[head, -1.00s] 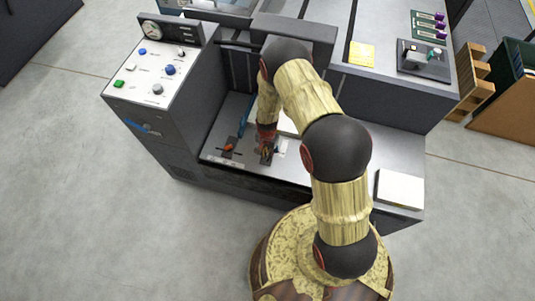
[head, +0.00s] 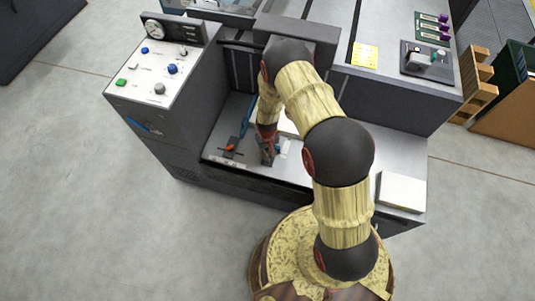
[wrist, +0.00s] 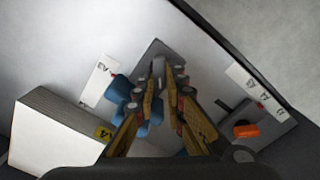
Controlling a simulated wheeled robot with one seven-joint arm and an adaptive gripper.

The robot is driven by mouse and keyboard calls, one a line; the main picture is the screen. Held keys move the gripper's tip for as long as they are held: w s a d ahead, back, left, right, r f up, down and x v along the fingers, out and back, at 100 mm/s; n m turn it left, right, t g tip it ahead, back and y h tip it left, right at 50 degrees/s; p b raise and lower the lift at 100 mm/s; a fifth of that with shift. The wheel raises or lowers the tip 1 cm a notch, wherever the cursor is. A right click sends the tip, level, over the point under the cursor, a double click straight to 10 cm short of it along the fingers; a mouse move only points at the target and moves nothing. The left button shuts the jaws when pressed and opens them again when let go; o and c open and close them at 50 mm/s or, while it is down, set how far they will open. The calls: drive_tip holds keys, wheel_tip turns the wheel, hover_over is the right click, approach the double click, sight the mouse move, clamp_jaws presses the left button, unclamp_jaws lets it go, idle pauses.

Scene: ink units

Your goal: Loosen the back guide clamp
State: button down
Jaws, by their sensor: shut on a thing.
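My gripper (head: 267,160) reaches down to the metal feed table and is shut on a small grey upright part, which I take to be the back guide clamp (wrist: 159,67). It stands on a dark grey plate, and my fingers (wrist: 171,80) hide much of it in the wrist view. In the head view my gripper covers it. Blue rounded parts (wrist: 123,88) sit just left of the fingers in the wrist view. An orange lever (head: 229,148) on a separate dark plate lies left of my gripper; it also shows in the wrist view (wrist: 246,131).
A white paper stack (wrist: 55,128) with a yellow A4 tag lies left in the wrist view. Size labels (wrist: 98,83) mark the table. A blue bar (head: 246,116) runs behind the orange lever. A control panel (head: 155,68) stands left; a white block (head: 401,190) lies right.

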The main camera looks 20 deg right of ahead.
drive_tip(key=shift+n, duration=0.5)
drive_tip(key=shift+a, duration=0.1)
drive_tip(key=c, duration=2.1)
unclamp_jaws()
wheel_tip(320, 180, up, 12)
